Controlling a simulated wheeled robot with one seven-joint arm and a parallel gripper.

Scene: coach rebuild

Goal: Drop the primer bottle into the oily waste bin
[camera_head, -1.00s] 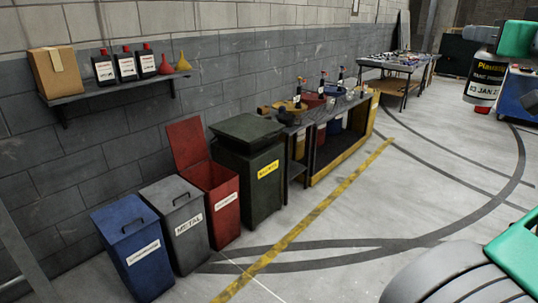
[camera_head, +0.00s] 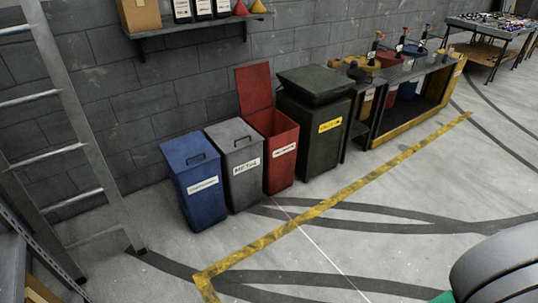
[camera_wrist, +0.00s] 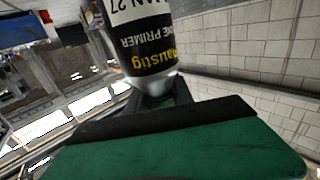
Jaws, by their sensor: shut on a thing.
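The primer bottle (camera_wrist: 155,45) has a black and white label with yellow letters and the word PRIMER. It fills the top middle of the wrist view, upside down in the picture. My gripper (camera_wrist: 160,98) is shut on it at its narrow end, with the green gripper body below.
A blue bin (camera_head: 193,185) and a grey METAL bin (camera_head: 238,170) stand shut left of the red one. A dark green bin (camera_head: 315,130) with a yellow label stands right. A ladder (camera_head: 75,125) is at the left. The floor in front (camera_head: 350,245) is clear.

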